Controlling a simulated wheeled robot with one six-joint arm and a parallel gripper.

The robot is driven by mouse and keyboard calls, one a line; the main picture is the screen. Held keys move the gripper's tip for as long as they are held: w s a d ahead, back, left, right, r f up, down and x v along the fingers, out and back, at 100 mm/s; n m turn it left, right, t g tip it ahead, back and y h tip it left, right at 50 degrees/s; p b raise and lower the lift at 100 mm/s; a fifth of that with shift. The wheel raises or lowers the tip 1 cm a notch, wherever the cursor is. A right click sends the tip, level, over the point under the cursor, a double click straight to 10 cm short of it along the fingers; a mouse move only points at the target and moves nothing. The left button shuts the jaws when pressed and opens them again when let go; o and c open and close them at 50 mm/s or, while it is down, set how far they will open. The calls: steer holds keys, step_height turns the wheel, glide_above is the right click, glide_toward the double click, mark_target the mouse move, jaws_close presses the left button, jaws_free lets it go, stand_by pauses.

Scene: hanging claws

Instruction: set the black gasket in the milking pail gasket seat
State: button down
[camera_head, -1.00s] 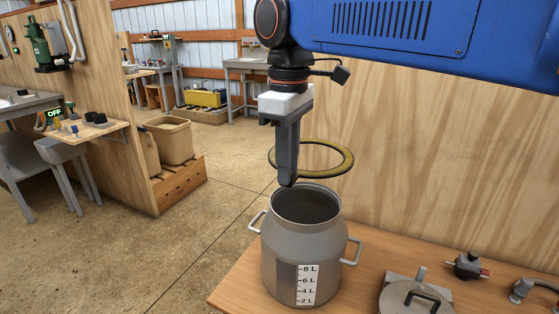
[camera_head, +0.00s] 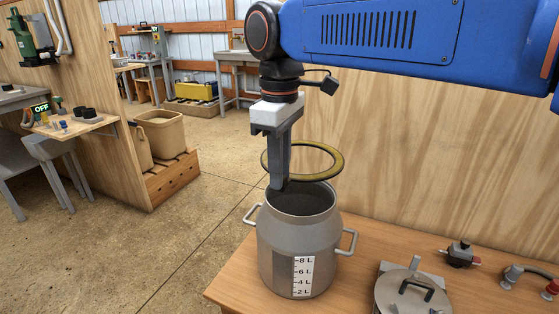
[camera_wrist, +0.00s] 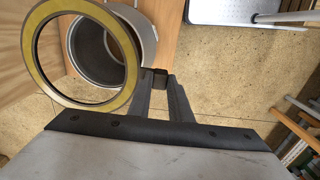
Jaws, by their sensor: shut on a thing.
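The gasket (camera_head: 338,164) is a ring with a yellowish face and dark edges. My gripper (camera_head: 278,186) points down and is shut on the gasket's left side, holding it roughly level. The grey milking pail (camera_head: 283,243) stands upright on the wooden bench, with its open mouth just below the ring. A gap shows between gasket and pail rim. In the wrist view the gasket (camera_wrist: 30,55) extends left from my fingertips (camera_wrist: 155,79) and overlaps the pail's mouth (camera_wrist: 146,35) in the picture. The seat itself cannot be clearly made out.
A lid with a black handle (camera_head: 388,296) lies right of the pail on the bench (camera_head: 352,280). A small grey-and-red fitting (camera_head: 460,254) and a hose piece (camera_head: 520,271) lie farther right. A plywood wall (camera_head: 430,170) stands behind. The pail's side handles stick out.

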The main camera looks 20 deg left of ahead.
step_height(320, 180, down, 8)
steer(key=shift+f, duration=0.25)
stand_by(0.6)
steer(key=shift+f, duration=0.7)
stand_by(0.9)
steer(key=c, duration=1.5)
jaws_free()
steer(key=shift+c, duration=0.2)
